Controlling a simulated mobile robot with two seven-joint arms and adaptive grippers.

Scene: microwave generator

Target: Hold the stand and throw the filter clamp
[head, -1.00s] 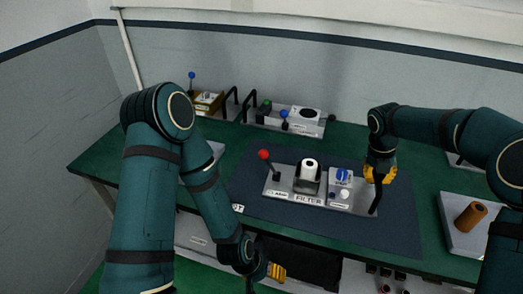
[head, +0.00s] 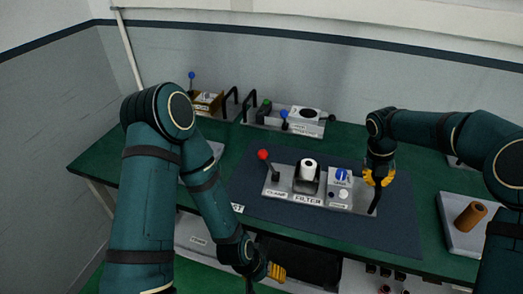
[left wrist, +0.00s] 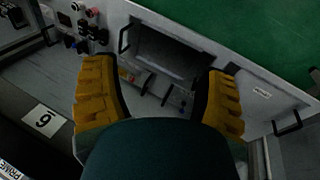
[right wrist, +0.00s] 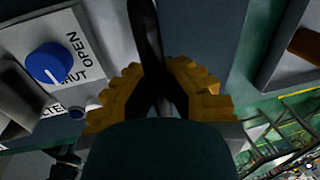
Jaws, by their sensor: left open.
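The grey filter stand (head: 312,202) lies on the dark mat, with a white roll (head: 308,170) upright in its black holder. The clamp lever with a red ball (head: 263,155) rises at the stand's left end, tilted left, with nothing touching it. A black handle (head: 374,200) stands at the right end; it also shows in the right wrist view (right wrist: 147,30). My right gripper (head: 378,184) is shut on this handle, its yellow fingers close on both sides. My left gripper (head: 276,272) is open and empty, low in front of the bench edge; its spread fingers show in the left wrist view (left wrist: 160,75).
A blue knob (head: 342,175) marked open and shut sits on the stand near the right gripper. A tray with a brown cylinder (head: 470,216) is at the right. The bench front has a dark recess (left wrist: 175,55).

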